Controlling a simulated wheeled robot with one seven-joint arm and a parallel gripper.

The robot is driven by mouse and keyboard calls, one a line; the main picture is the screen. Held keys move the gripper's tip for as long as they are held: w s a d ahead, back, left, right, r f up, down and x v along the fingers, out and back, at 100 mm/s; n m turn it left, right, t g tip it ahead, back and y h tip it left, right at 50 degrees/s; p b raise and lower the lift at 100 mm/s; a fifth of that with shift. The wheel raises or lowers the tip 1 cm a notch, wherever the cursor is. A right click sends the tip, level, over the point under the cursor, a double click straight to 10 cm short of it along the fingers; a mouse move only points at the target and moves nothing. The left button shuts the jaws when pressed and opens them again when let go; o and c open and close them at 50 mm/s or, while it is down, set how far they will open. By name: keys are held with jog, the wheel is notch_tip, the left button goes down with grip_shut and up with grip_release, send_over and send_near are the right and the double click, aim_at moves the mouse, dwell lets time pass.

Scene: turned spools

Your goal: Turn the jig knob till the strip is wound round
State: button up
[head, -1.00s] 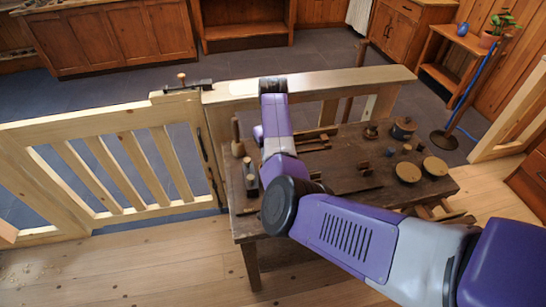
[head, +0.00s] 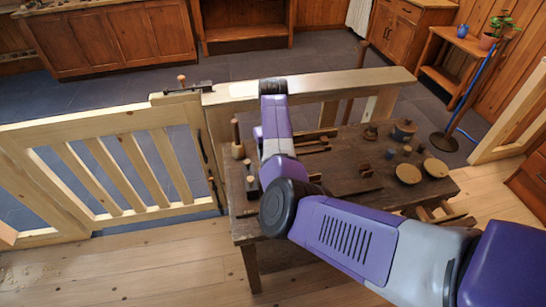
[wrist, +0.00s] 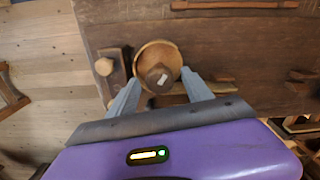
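In the wrist view a round wooden piece (wrist: 158,53) sits on the bench, with a dark brown knob (wrist: 158,78) bearing a small white mark at its middle. My gripper (wrist: 160,80) is open, its two grey fingers apart on the left and right of the knob. I see no clear contact between fingers and knob. A thin wooden piece extends right from beside the round one; I cannot tell whether it is the strip.
The dark workbench (head: 340,183) holds two pale discs (head: 408,174), a lidded pot (head: 403,130) and small pegs at right. A bottle-shaped wooden tool (head: 237,140) stands at its left. A wooden gate (head: 110,165) and railing (head: 335,82) border the bench.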

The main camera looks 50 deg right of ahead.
jog(key=shift+r+b, duration=0.55)
jog(key=shift+r, duration=3.4)
